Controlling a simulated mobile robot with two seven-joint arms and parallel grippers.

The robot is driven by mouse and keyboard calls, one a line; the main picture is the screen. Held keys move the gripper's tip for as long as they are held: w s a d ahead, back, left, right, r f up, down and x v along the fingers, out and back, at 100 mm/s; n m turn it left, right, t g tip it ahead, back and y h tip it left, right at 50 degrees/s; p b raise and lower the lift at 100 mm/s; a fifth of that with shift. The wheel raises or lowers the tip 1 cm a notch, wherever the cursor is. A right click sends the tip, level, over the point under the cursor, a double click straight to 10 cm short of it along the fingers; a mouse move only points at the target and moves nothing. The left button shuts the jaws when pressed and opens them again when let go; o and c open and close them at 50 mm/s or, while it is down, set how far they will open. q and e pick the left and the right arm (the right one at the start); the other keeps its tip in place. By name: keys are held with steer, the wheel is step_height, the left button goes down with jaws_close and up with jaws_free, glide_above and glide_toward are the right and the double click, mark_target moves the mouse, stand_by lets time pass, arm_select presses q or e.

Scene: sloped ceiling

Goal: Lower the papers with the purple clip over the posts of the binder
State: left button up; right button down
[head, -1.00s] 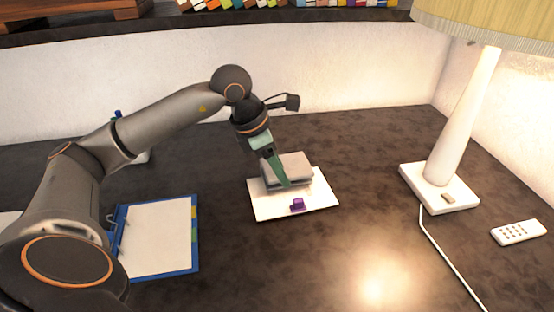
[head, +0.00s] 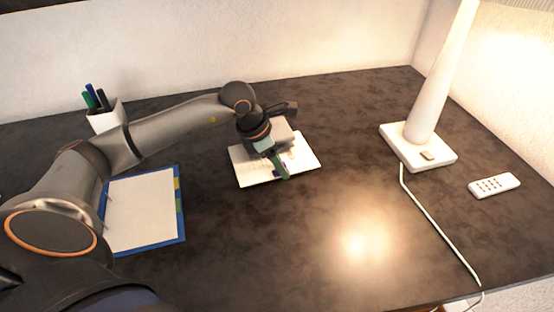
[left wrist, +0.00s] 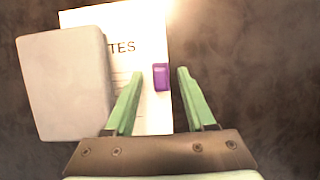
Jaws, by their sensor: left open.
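The papers (head: 305,155) lie flat on the dark desk right of the binder, with printed lettering in the left wrist view (left wrist: 146,30). The purple clip (left wrist: 161,77) sits at the papers' edge, between the two green fingers of my left gripper (left wrist: 157,85) as seen from the wrist. The gripper is open and I cannot tell its height above the clip. In the head view my left gripper (head: 281,170) hides the clip. The blue binder (head: 183,225) lies open at the left with white sheets on it; its posts (head: 108,198) are partly hidden by my arm. My right gripper is out of view.
A grey block (left wrist: 65,85) rests on the papers, beside the left finger. A white pen cup (head: 105,117) stands behind my left arm. A lamp (head: 418,148), its cord and a white remote (head: 494,186) are at the right. The front middle of the desk is clear.

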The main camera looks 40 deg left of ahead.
arm_select(q)
steer(key=shift+c, duration=0.3)
jaws_close()
stand_by(0.3)
steer(key=shift+s+d, duration=0.85)
steer(key=shift+d, duration=0.3)
steer(key=shift+s+d, duration=0.8)
steer(key=shift+d, duration=0.35)
steer(key=shift+s+d, duration=0.85)
steer(key=shift+d, duration=0.3)
steer(key=shift+o, duration=0.2)
jaws_free()
